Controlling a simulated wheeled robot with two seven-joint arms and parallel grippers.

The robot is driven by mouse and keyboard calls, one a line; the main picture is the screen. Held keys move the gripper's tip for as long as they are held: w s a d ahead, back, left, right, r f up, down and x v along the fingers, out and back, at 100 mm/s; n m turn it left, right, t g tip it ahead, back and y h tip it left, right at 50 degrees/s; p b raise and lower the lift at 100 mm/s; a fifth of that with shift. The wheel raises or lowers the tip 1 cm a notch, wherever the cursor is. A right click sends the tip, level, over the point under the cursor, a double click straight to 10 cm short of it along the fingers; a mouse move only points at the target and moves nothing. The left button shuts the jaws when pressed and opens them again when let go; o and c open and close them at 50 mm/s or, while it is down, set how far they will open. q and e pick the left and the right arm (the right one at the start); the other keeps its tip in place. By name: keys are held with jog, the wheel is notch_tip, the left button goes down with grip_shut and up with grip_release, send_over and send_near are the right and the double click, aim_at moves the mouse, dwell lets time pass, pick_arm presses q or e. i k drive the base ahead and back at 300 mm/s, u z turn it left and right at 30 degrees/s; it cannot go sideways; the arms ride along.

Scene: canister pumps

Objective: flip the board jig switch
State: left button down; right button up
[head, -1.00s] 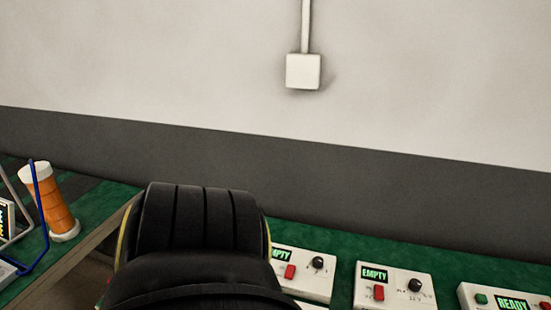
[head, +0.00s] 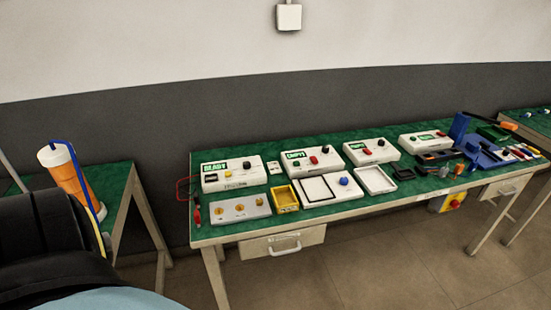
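Several white boxes with green-lit displays stand in a row along the back of the green-topped table in the head view. The leftmost box (head: 237,176) seems to read READY. The second box (head: 312,168) and third box (head: 371,157) seem to read EMPTY, each with a red switch and dark knob. The fourth box (head: 426,146) has a lit display and small red parts. Labels are too small to tell which one is the board jig, and switch positions are unclear. Neither gripper is in view.
In front of the boxes lie a grey panel (head: 225,212), a yellow tray (head: 284,197), a white frame with a blue knob (head: 345,181) and a white tray (head: 388,181). A blue vise (head: 478,150) and tools crowd the right. Another table (head: 118,185) stands left, across a gap.

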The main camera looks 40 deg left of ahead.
aim_at(315, 160)
jog(key=k, duration=0.3)
jog(key=u, duration=0.8)
